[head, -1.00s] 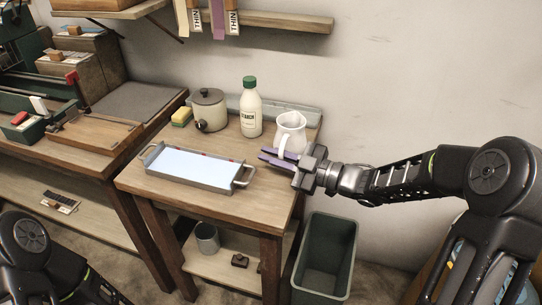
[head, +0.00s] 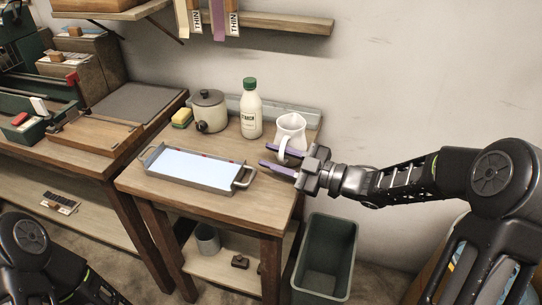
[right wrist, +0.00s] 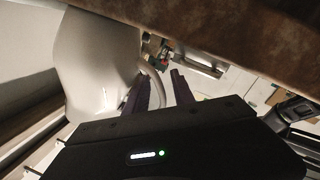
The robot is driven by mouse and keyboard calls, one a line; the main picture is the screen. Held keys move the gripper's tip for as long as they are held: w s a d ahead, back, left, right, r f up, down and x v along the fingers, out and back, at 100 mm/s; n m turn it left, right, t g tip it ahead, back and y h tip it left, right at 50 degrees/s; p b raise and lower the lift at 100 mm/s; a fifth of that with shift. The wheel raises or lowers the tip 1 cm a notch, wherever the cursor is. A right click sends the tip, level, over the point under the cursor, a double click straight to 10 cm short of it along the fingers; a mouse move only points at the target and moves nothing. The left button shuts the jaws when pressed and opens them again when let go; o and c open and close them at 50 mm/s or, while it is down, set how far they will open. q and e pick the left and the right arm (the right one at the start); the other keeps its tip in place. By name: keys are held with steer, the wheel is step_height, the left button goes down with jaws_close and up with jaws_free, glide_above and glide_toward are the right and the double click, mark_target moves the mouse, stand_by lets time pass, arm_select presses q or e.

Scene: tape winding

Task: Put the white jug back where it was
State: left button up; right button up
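The white jug (head: 291,126) stands upright on the right back part of the small wooden table, with its handle toward the front. My right gripper (head: 268,156) is at the handle, its two purple fingers spread apart. In the right wrist view the jug (right wrist: 90,65) fills the left side. Its curved handle (right wrist: 156,82) shows between the open fingertips (right wrist: 160,85), and contact cannot be told. My left arm shows at the lower left of the head view, but its gripper is out of view.
A starch bottle (head: 251,110) stands just left of the jug, with a lidded pot (head: 209,111) and a sponge (head: 182,118) farther left. A metal tray (head: 216,187) with pale liquid lies in front. A grey bin (head: 326,262) stands on the floor at right.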

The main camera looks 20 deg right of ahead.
steer(key=v, duration=1.1)
steer(key=shift+d, duration=0.2)
